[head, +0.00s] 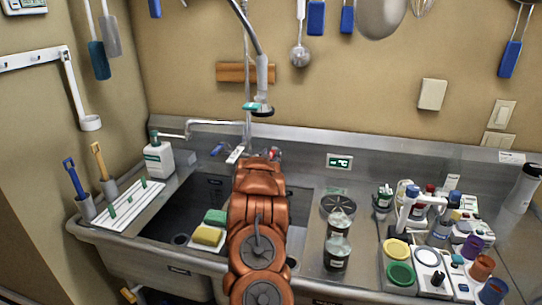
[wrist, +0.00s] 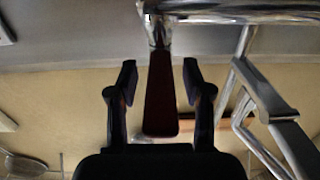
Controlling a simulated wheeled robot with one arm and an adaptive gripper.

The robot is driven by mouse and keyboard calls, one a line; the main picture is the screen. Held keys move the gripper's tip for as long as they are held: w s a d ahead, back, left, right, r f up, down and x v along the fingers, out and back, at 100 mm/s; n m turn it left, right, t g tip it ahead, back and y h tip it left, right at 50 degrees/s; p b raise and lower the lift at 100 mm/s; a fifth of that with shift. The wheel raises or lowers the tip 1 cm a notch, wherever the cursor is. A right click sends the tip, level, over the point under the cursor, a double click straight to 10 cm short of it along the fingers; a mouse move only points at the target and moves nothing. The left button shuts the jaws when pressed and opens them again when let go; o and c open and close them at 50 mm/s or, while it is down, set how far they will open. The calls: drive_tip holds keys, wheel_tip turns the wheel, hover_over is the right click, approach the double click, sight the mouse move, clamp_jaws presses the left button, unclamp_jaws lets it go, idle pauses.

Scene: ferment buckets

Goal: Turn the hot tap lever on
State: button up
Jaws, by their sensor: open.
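The hot tap lever shows in the wrist view as a dark red, flat bar (wrist: 160,95) fixed to a chrome tap body (wrist: 158,30). My gripper (wrist: 159,76) is open, with one finger on each side of the lever. Gaps show between the lever and both fingers, so it is not gripped. In the head view a small red part of the lever (head: 274,154) shows just beyond my copper-coloured arm, which hides most of the tap and my gripper. The blue cold lever (head: 217,150) is to the left.
The spray hose head (head: 262,107) hangs above the tap, and a spout (head: 215,124) reaches left. Chrome pipes (wrist: 265,95) stand close to the right of my gripper in the wrist view. Bottles (head: 337,250) stand right.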

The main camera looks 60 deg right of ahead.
drive_tip(key=shift+c, duration=0.3)
clamp_jaws()
